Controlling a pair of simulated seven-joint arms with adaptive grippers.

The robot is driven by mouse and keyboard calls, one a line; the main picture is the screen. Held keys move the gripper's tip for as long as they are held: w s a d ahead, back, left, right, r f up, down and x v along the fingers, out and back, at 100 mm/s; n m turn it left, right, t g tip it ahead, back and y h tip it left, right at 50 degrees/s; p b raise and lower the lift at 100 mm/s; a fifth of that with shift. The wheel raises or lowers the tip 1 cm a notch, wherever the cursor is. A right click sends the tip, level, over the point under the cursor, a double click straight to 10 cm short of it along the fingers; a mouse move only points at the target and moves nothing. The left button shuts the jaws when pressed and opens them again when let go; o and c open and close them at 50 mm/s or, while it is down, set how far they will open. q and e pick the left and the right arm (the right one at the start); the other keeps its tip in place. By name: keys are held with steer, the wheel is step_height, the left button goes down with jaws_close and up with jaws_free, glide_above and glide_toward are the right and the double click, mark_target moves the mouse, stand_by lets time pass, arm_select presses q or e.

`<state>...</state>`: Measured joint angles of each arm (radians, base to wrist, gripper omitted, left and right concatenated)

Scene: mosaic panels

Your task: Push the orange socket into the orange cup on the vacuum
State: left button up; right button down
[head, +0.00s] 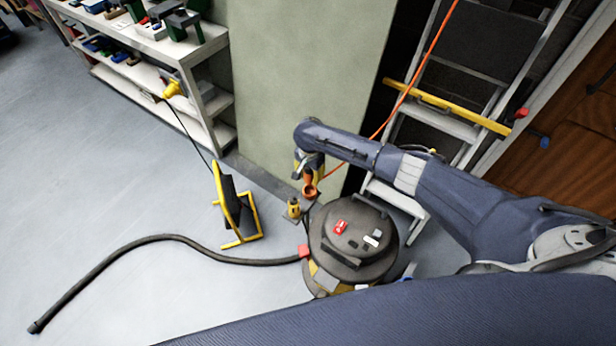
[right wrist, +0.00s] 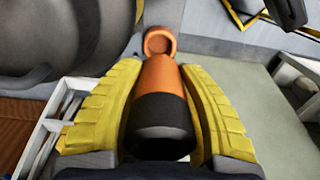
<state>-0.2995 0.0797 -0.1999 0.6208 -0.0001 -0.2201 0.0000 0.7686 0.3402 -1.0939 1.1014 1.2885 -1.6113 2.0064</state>
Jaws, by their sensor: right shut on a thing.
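My right gripper (head: 309,180) is shut on the orange socket (head: 309,190), just above the back left edge of the vacuum (head: 330,262). In the right wrist view, the yellow fingers (right wrist: 160,112) close around the socket's orange and black body (right wrist: 162,80). An orange ring (right wrist: 159,42) shows at its far end; I cannot tell whether it is part of the socket or the orange cup. No separate orange cup can be made out. My left gripper is not in view.
A grey hose (head: 160,238) runs across the floor to the left. A yellow-framed stand (head: 236,207), a shelf (head: 150,50) and a ladder (head: 440,120) surround it. The left floor is mostly clear.

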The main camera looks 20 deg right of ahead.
steer(key=shift+f, duration=0.1)
glide_above(310, 194)
steer(key=shift+a+f, duration=0.1)
steer(key=shift+f, duration=2.15)
steer(key=shift+w+f, duration=0.1)
steer(key=shift+f, duration=1.7)
steer(key=c, duration=0.8)
jaws_free()
steer(key=shift+r, duration=0.15)
